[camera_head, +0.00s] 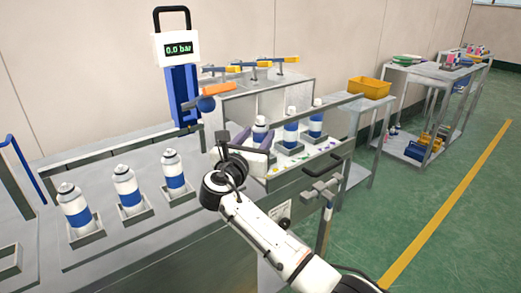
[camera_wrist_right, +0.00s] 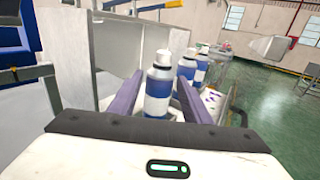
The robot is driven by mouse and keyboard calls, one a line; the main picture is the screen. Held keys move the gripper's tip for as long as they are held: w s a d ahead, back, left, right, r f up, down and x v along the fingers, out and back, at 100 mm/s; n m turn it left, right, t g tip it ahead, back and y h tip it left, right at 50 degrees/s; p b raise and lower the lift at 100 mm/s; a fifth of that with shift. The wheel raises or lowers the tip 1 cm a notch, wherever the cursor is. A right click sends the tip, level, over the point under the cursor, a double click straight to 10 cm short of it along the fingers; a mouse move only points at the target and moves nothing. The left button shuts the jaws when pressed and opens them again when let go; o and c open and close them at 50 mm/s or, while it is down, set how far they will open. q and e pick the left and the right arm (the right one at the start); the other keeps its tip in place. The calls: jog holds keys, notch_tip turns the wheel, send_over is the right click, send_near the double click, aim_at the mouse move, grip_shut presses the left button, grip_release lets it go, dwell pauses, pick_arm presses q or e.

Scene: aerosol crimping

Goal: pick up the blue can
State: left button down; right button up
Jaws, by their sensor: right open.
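White cans with blue bands stand in two groups in the head view. The nearest can (camera_head: 260,131) of the right row stands upright, with a second can (camera_head: 291,128) and a third can (camera_head: 316,124) behind it. My right gripper (camera_head: 256,141) is open at the nearest can. In the right wrist view that can (camera_wrist_right: 159,88) stands between the two purple fingers of the gripper (camera_wrist_right: 161,77), with its lower part hidden by the gripper body. Three more cans, such as the middle one (camera_head: 127,187), stand in square holders at the left. My left gripper is not in view.
A gauge (camera_head: 178,49) reading 0.0 bar stands on a blue post behind the bench. A metal cabinet (camera_head: 235,106) stands behind the right row. A yellow bin (camera_head: 369,87) sits on a side table. The green floor is clear at the right.

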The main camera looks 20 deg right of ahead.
jog(key=c, duration=1)
grip_shut()
jog(key=shift+r, duration=0.15)
